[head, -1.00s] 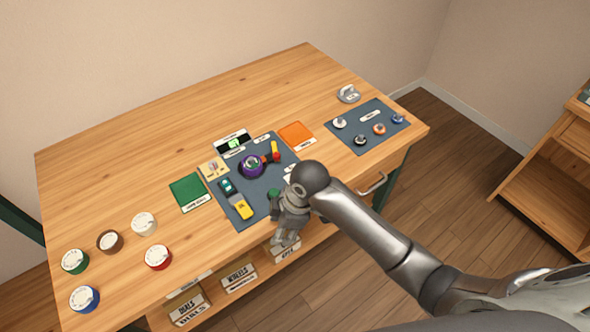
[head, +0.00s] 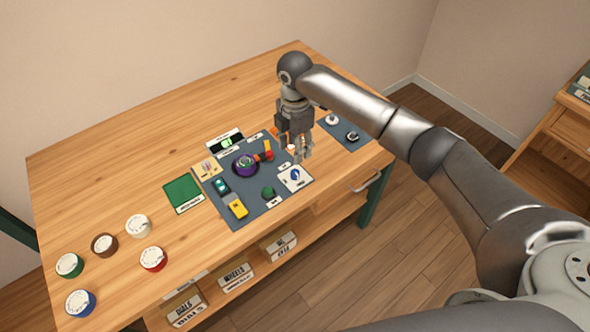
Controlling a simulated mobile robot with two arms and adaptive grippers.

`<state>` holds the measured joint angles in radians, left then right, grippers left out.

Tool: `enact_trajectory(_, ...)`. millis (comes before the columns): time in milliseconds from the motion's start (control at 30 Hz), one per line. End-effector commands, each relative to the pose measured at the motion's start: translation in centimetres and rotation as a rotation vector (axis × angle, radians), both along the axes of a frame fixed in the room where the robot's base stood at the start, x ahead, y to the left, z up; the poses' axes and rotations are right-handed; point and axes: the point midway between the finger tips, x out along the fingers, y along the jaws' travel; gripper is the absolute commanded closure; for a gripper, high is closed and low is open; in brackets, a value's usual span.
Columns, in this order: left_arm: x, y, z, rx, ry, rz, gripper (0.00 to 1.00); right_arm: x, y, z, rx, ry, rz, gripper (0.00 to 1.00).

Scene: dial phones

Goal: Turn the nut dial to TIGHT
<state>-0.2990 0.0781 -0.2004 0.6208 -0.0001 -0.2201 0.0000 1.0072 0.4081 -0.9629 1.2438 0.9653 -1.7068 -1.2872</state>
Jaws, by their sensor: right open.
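A dark grey mat (head: 232,185) on the wooden table holds the phone-like controls. A white plate with a blue-marked dial (head: 295,175) is at its right front corner. The labels are too small to read, so I cannot tell which is the nut dial. My right gripper (head: 298,153) is open, pointing down above the mat's right side, just behind the white plate. It partly hides the orange pad. My left gripper is out of view.
Several round dials, such as the red one (head: 153,259), stand at the table's left. A green pad (head: 184,194) lies left of the mat. A second mat (head: 345,130) at right is partly hidden by my arm. Labelled boxes (head: 236,277) sit on the shelf below.

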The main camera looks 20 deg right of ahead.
Motion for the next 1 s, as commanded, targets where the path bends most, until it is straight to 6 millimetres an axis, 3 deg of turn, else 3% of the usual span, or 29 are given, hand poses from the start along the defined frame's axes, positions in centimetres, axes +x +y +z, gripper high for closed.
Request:
enact_trajectory(400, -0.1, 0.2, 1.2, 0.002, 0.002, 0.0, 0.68, -0.2, 0.1, -7.1, 0.0, 0.005, -0.002, 0.54)
enact_trajectory(600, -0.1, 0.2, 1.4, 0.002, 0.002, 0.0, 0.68, -0.1, 0.1, -9.7, 0.0, 0.002, -0.001, 0.54)
enact_trajectory(1000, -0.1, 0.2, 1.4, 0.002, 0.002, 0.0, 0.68, -0.1, 0.1, -10.6, 0.0, 0.0, 0.0, 0.54)
